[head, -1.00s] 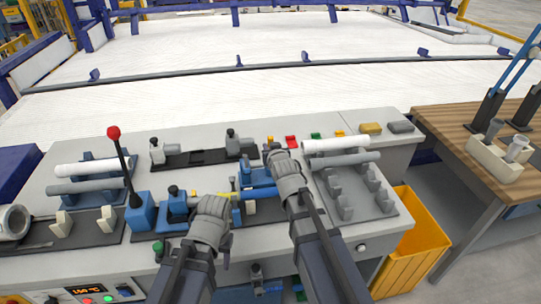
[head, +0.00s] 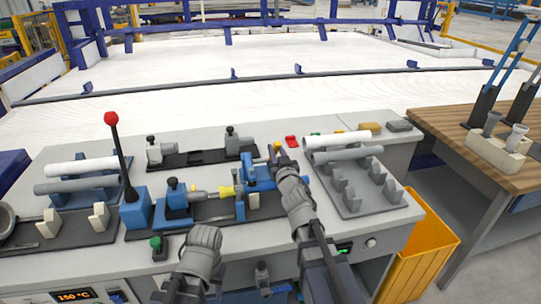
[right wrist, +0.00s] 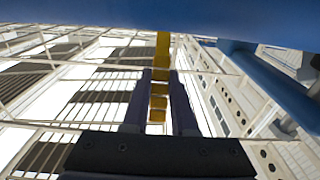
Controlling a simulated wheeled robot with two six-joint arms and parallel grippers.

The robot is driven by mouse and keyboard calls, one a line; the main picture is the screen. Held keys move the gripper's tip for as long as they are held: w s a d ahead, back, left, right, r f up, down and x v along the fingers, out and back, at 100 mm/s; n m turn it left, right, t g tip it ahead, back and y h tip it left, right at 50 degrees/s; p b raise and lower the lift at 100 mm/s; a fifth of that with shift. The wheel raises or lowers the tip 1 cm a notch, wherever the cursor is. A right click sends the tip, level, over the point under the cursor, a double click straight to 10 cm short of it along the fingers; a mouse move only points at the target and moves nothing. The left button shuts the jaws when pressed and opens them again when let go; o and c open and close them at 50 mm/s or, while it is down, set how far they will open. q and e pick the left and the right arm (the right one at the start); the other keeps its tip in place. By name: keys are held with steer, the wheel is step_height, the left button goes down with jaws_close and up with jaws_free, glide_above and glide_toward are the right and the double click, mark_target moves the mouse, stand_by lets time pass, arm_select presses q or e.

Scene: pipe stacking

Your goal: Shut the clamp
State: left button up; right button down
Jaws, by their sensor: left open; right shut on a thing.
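The clamp (head: 258,177) is a blue block with an upright blue plate on a dark base, at the middle of the bench in the head view. My right gripper (head: 279,158) is at the clamp's far right side and hides part of it. In the right wrist view its two dark fingers are shut on a yellow handle (right wrist: 158,85). My left gripper (head: 207,235) is open and apart from the clamp, near the bench's front edge; its fingertips are hard to make out. A grey and yellow pipe piece (head: 220,192) lies left of the clamp.
A red-knobbed lever (head: 111,118) stands left of the fixture. Pipes lie on the left rack and the right rack (head: 347,153). A green button box (head: 157,246) sits near the front edge. A yellow bin (head: 428,245) stands right of the bench.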

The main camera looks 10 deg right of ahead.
steer(key=shift+s, duration=0.1)
stand_by(0.3)
steer(key=c, duration=0.7)
jaws_free()
